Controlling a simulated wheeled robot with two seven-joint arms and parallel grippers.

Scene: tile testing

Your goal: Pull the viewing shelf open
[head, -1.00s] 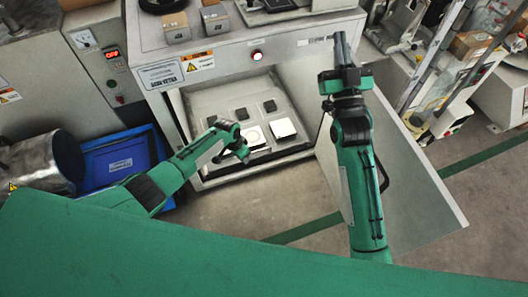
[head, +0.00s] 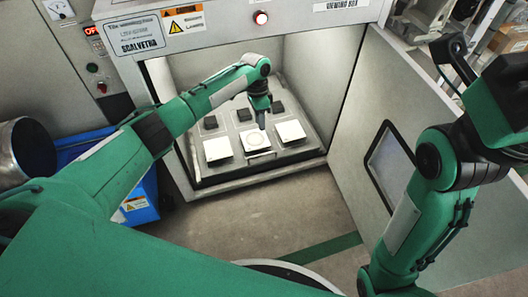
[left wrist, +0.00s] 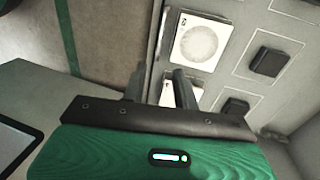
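The viewing shelf (head: 207,171) is a grey panel in the floor of the open, lit viewing box (head: 312,62). It bears white square tiles (head: 289,131) in front and dark blocks (head: 244,114) behind. A thin handle (head: 262,157) shows near its front edge.
The box's door (head: 350,130), with a dark window, stands open on the right, behind my right arm. A blue bin (head: 140,205) and a metal cylinder (head: 27,150) are at the left. The floor (head: 255,205) before the box is clear.

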